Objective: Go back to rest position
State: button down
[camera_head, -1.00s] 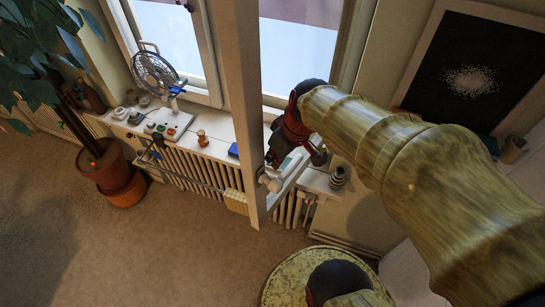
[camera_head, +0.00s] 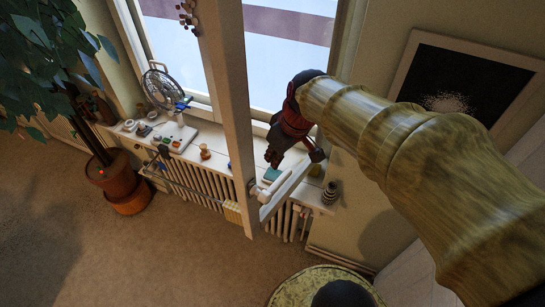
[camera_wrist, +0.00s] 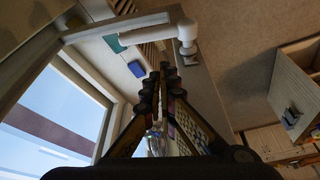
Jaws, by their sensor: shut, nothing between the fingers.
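My gripper (camera_head: 274,158) hangs at the end of my bent arm, in front of the window and above the sill. In the wrist view my gripper (camera_wrist: 161,73) has its dark fingers together, with nothing between them. An open window sash (camera_head: 232,110) stands out into the room to the left of the gripper. Its white handle (camera_head: 262,191) is below the gripper in the head view. The handle also shows in the wrist view (camera_wrist: 187,33), beyond the fingertips and apart from them.
A sill (camera_head: 220,150) above a radiator (camera_head: 185,180) carries a fan (camera_head: 160,88), a small wooden item (camera_head: 205,152) and a dark striped vase (camera_head: 330,193). A potted plant (camera_head: 118,180) stands at left. A round table (camera_head: 305,285) is at bottom. The carpet at lower left is clear.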

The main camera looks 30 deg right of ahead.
jog(key=shift+r, duration=0.1)
jog(key=s+a+f+m+t+b, duration=0.1)
jog(key=s+a+f+b, duration=0.2)
jog(key=s+f+b, duration=0.2)
jog(key=s+a+f+m+t+h+b, duration=0.1)
jog(key=s+a+f+m+b, duration=0.1)
jog(key=s+f+b, duration=0.4)
notch_tip(320, 180, down, 5)
jog(key=a+b, duration=0.1)
jog(key=b, duration=0.9)
jog(key=shift+s, duration=0.15)
